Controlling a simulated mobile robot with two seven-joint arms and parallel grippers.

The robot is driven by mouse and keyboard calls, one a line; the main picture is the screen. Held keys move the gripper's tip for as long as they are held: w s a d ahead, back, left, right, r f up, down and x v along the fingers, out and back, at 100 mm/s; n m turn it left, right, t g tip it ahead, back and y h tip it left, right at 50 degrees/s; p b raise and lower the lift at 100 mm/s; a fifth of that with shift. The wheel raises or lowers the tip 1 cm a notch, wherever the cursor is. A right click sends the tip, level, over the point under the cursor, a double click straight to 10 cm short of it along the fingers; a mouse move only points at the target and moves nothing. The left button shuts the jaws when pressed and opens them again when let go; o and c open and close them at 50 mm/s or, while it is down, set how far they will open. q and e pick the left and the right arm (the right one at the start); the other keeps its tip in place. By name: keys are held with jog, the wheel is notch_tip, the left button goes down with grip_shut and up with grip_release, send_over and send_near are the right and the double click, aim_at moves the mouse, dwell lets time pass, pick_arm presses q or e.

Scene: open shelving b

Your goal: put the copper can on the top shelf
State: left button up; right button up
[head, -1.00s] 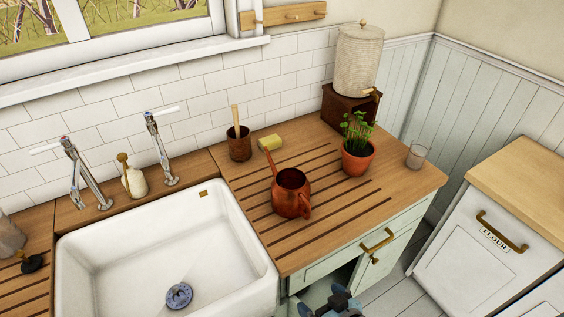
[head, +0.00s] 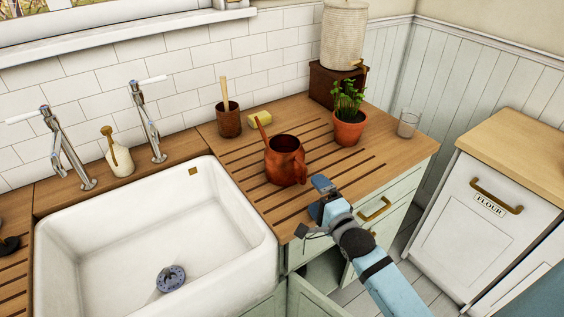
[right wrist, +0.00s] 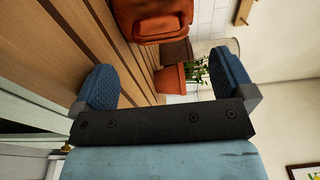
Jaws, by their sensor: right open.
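The copper can (head: 284,163), with a spout and a handle, stands upright on the grooved wooden drainboard (head: 235,160) right of the sink. My right gripper (head: 322,190) is in front of the can and a little to its right, low over the counter's front edge. In the right wrist view the open blue fingers (right wrist: 160,80) have nothing between them, and the can (right wrist: 150,18) is beyond them at the top, apart from them. My left gripper is not in view. No shelf shows in these frames.
A potted plant (head: 348,125) and a glass (head: 408,124) stand right of the can. The white sink (head: 110,240) is to the left. A cupboard door (head: 320,302) hangs open below the counter.

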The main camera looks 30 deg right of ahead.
aim_at(305, 178)
jog(key=w, duration=0.4)
jog(key=shift+w+d, duration=0.1)
jog(key=shift+w, duration=0.05)
jog(key=w, duration=0.5)
jog(key=shift+w+d+f+p, duration=0.1)
jog(key=shift+d+p, duration=0.3)
jog(key=c, duration=1.1)
notch_tip(305, 178, up, 20)
jog(key=shift+n+y, duration=0.3)
jog(key=s+a+f+p, duration=0.2)
jog(key=s+a+p, duration=0.1)
jog(key=s+a, duration=0.1)
jog(key=s+a+f+p, duration=0.2)
jog(key=s+a+p, duration=0.1)
jog(key=s+a, duration=0.1)
jog(key=s+a+f+p, duration=0.1)
jog(key=s+a+p, duration=0.2)
jog(key=s+a, duration=0.1)
jog(key=shift+a+f, duration=0.1)
jog(key=shift+f, duration=0.3)
